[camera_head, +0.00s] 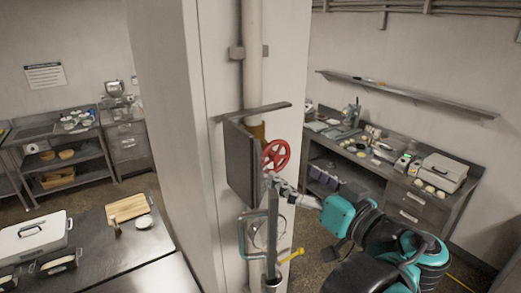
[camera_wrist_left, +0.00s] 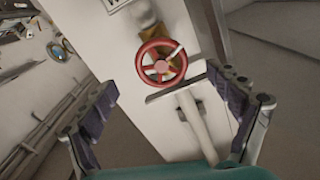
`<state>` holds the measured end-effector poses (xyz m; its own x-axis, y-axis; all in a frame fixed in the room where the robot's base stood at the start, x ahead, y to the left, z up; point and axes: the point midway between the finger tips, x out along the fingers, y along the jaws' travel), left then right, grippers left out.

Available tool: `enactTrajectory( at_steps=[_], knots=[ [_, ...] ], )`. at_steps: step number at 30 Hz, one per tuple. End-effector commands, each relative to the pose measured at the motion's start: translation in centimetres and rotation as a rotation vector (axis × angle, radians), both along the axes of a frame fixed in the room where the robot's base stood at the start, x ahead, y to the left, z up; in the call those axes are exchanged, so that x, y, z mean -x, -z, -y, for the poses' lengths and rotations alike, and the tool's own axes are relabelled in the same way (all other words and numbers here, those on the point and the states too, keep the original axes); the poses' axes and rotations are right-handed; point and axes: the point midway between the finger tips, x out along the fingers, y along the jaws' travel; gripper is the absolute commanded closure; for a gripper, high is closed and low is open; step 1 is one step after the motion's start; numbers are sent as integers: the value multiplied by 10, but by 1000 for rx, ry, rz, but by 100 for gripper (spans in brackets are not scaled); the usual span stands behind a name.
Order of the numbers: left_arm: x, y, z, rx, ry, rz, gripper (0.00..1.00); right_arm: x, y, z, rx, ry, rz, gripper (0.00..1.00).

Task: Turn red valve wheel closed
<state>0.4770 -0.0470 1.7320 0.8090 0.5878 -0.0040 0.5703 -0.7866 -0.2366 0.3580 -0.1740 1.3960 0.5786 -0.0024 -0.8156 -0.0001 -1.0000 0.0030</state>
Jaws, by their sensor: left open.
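The red valve wheel (camera_head: 275,155) sits on a pipe on the white pillar, right of a dark flat panel (camera_head: 240,165). In the left wrist view the wheel (camera_wrist_left: 161,63) faces me, with spokes, a pink-red hub and a pale mark at its upper right rim. My left gripper (camera_head: 279,186) is just below the wheel in the head view, on a teal arm. In the left wrist view its two dark fingers (camera_wrist_left: 163,95) are spread wide and empty, with the wheel ahead between them. I cannot tell the exact gap. My right gripper is not in view.
A metal ledge (camera_head: 252,112) juts out above the panel. A teal-handled tool (camera_head: 243,238) and a yellow handle (camera_head: 291,256) are low on the pillar. A steel counter (camera_head: 100,265) stands at left, and a cluttered workbench (camera_head: 415,205) at right.

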Motion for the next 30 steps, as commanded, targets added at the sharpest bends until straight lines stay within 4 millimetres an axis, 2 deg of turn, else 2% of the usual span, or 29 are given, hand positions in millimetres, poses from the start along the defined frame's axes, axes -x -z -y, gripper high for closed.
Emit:
enactTrajectory(
  at_steps=[5,16,27,28,30],
  knots=[
    [-12,-1,-9,0,-2,0,10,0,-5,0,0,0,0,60],
    [-57,-1,-42,-1,-2,-1,10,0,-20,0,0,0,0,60],
    [-63,1,-46,0,1,-2,10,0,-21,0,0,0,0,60],
    [-63,1,-46,0,1,-2,15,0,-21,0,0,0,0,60],
    [-63,1,-46,0,1,-2,33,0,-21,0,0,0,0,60]
  ],
)
